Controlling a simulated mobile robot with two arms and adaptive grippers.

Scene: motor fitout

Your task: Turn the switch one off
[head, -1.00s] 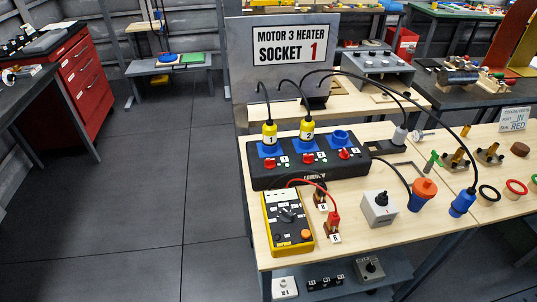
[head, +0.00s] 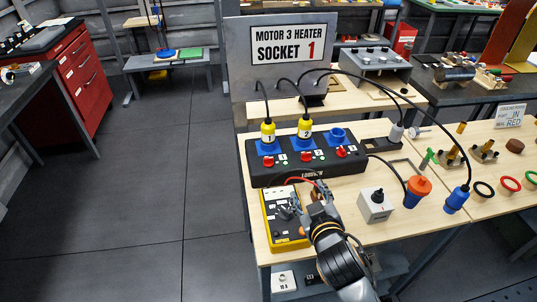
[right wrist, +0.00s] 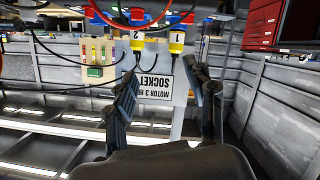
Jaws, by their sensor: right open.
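The black socket box (head: 345,167) stands on the wooden bench with a row of red switches on its front. The red switch one (head: 268,161) sits at the left, below the yellow plug marked 1 (head: 268,132). The yellow plug marked 2 (head: 304,130) is in the middle socket, above another red switch (head: 306,156). The right wrist view shows plug 1 (right wrist: 177,42) and plug 2 (right wrist: 137,42) upside down. My right gripper (head: 302,197) is open and empty, in front of the box and over the yellow meter (head: 285,235). It is apart from switch one. My left gripper is out of view.
A grey sign panel (head: 235,60) reading "Motor 3 heater socket 1" stands behind the box. A small grey switch box (head: 375,208), an orange plug (head: 419,186) and a blue plug (head: 456,201) stand to the right. Cables arch above the box.

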